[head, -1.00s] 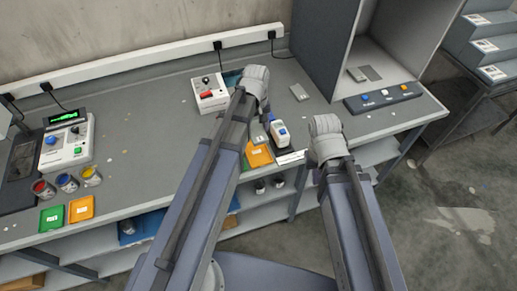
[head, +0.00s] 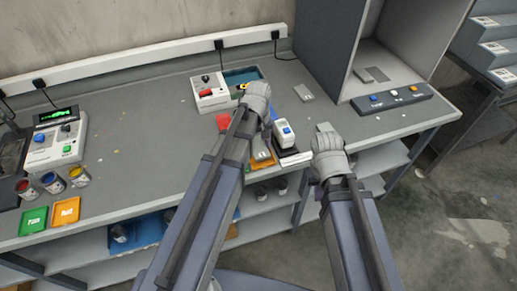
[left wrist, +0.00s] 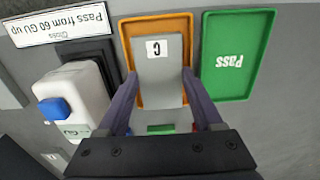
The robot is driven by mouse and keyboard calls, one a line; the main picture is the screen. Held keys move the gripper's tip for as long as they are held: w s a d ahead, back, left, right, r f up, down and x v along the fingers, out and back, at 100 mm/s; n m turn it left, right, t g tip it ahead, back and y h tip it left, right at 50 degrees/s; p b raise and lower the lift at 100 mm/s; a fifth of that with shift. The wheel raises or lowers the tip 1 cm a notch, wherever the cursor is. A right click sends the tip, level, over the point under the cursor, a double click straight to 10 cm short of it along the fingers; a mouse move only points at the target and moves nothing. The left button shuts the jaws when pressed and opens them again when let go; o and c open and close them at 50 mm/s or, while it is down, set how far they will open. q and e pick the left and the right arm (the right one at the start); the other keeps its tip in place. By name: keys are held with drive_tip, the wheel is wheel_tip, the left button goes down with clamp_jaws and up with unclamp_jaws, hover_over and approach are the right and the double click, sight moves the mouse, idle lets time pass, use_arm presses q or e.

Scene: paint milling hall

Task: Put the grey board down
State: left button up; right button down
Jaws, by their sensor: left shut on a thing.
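A grey board (left wrist: 159,80) marked "C" is between the two fingers of my left gripper (left wrist: 160,103), which is shut on it. In the left wrist view the board overlaps an orange tray (left wrist: 128,25); I cannot tell whether it touches the tray. In the head view the board (head: 262,149) shows below my left gripper (head: 259,128), with the orange tray (head: 260,166) partly hidden under it. A green "Pass" tray (left wrist: 235,60) lies beside the orange one. My right gripper (head: 324,130) is near the bench's front edge; its fingers are unclear.
A white meter with a blue button (left wrist: 75,100) stands beside the orange tray, near a "Pass from 60 GU up" sign (left wrist: 60,22). Paint pots and two trays are left. The bench middle-left is clear.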

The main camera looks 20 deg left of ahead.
sight(258, 147)
use_arm(q)
drive_tip(key=shift+f, duration=0.1)
drive_tip(key=shift+f, duration=0.1)
drive_tip(key=shift+f+b, duration=0.5)
drive_tip(key=o, duration=1.5)
wheel_tip(258, 147, up, 13)
drive_tip(key=p, duration=1.3)
drive_tip(key=s+d+m, duration=0.3)
drive_tip(key=s, duration=0.1)
drive_tip(key=s+d+m, duration=0.4)
drive_tip(key=s, duration=0.1)
drive_tip(key=s+d+m+y, duration=0.1)
drive_tip(key=s+d+m, duration=0.2)
drive_tip(key=s, duration=0.2)
drive_tip(key=shift+s+d+r+m, duration=0.15)
drive_tip(key=shift+d+r+m, duration=0.05)
drive_tip(key=shift+d+m, duration=0.1)
drive_tip(key=shift+f, duration=0.15)
